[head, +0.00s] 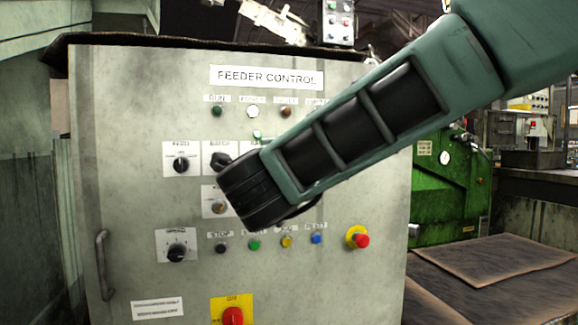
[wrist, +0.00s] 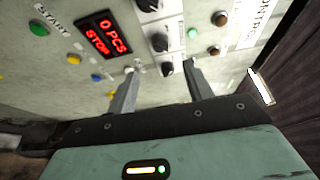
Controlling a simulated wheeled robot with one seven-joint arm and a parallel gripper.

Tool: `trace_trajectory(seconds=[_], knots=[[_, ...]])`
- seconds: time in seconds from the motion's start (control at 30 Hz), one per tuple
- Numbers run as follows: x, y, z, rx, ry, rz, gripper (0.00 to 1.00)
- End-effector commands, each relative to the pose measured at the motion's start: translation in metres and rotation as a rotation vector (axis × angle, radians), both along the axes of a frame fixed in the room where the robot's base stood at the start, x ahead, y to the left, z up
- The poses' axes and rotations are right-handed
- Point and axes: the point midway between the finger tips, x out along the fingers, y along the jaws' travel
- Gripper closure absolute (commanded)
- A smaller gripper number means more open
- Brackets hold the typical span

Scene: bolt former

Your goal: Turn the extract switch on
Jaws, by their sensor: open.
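The grey control panel (head: 130,215) headed FEEDER CONTROL fills the middle of the head view. Black rotary switches sit in a row on it, a left one (head: 181,164) and a middle one (head: 221,161); my arm hides what lies to their right. Their small labels are too blurred to tell which is the extract switch. In the wrist view my gripper (wrist: 163,72) is open, its two fingers reaching toward the panel. A black knob (wrist: 165,68) shows between the fingertips, and another knob (wrist: 160,42) lies just beyond. I cannot tell whether the fingers touch anything.
A red display (wrist: 103,35) reads 0 PCS STOP. Push buttons, a red emergency knob (head: 361,240) on yellow and a red switch (head: 233,316) sit lower on the panel. A door handle (head: 103,265) sticks out at left. A green machine (head: 440,195) stands at right.

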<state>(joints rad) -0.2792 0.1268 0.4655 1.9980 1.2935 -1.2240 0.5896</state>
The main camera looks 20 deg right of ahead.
Motion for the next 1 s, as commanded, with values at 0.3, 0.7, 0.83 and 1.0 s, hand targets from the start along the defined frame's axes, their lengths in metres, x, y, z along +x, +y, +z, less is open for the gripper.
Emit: trace_trajectory(seconds=[0.3,0.7,0.83,1.0], knots=[[-0.047,0.019,0.000,0.000,0.001,0.000,0.49],[-0.053,0.022,0.000,0.000,0.000,-0.002,0.49],[-0.052,0.026,-0.002,-0.014,0.008,0.028,0.49],[-0.048,0.067,-0.021,-0.169,0.082,0.298,0.49]])
